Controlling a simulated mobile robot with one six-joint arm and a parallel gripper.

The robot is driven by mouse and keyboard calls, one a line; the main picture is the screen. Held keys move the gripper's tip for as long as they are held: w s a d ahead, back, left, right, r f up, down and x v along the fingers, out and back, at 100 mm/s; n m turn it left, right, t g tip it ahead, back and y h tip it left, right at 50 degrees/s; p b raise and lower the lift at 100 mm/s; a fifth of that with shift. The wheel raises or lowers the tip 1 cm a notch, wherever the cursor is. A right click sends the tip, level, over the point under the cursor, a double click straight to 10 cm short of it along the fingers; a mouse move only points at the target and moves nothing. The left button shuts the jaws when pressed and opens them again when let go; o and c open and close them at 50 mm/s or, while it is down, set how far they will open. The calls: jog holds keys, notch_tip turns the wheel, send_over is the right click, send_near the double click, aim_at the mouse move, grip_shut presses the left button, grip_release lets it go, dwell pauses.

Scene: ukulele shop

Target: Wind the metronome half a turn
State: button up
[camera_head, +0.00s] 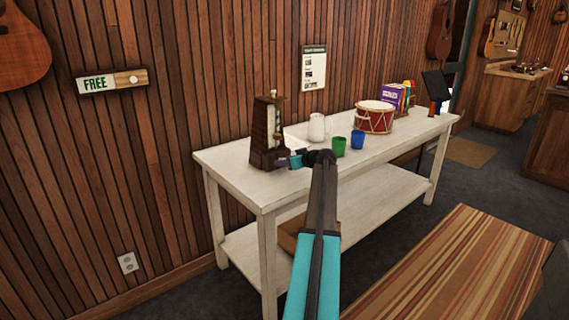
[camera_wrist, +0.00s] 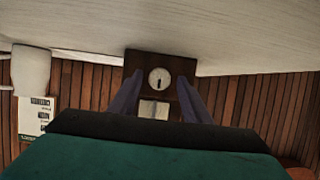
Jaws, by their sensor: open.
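The metronome (camera_head: 265,140) is a dark brown, tapered wooden case standing upright near the left end of the white table. In the wrist view, which is upside down, the metronome (camera_wrist: 136,62) shows a pale round dial (camera_wrist: 160,78) with a dark mark across it and a pale plate beside it. My gripper (camera_head: 284,161) is at the metronome's lower right side in the head view. In the wrist view my gripper (camera_wrist: 160,77) is open, with one finger on each side of the dial. I cannot tell whether the fingers touch the metronome.
The white table (camera_head: 235,165) also holds a white jar (camera_head: 317,127), a green cup (camera_head: 339,147), a blue cup (camera_head: 357,140), a red drum (camera_head: 374,118) and a purple box (camera_head: 392,98). The wood wall (camera_head: 170,130) stands close behind. A striped rug (camera_head: 450,270) lies in front.

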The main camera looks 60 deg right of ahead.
jog(key=c, duration=1)
jog(key=shift+a+f, duration=0.2)
jog(key=shift+a, duration=0.15)
jog(key=shift+d+r, duration=0.2)
jog(key=shift+d, duration=0.05)
jog(key=shift+w, duration=0.1)
jog(key=shift+d+m+t+y+b, duration=0.3)
jog(key=shift+m+y, duration=0.4)
jog(key=shift+m, duration=0.3)
jog(key=m+t+y, duration=0.1)
jog(key=m, duration=0.2)
jog(key=shift+d+y, duration=0.2)
jog(key=shift+y, duration=0.2)
jog(key=shift+m+t+y, duration=0.5)
jog(key=shift+m, duration=0.8)
